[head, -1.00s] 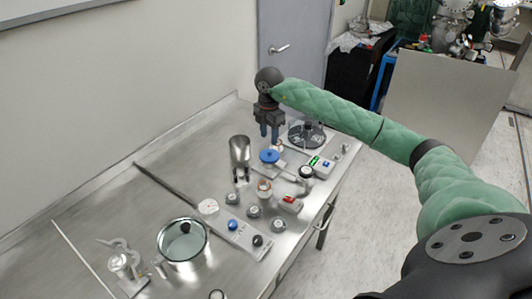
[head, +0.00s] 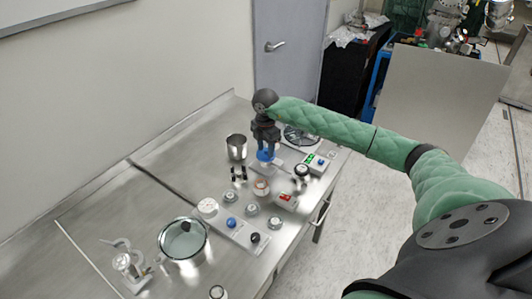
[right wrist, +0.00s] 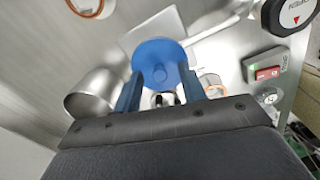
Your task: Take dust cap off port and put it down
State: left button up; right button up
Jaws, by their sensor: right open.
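A round blue cap (head: 265,156), which I take to be the dust cap, sits on a metal fitting on the steel bench. The port under the cap is mostly hidden. My left gripper is not in view.
A steel cup (head: 236,148) stands left of the cap. A glass-lidded pot (head: 184,238) is nearer. The bench's left part has free room.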

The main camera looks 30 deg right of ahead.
aim_at(266, 150)
grip_shut()
jog(key=shift+r, duration=0.15)
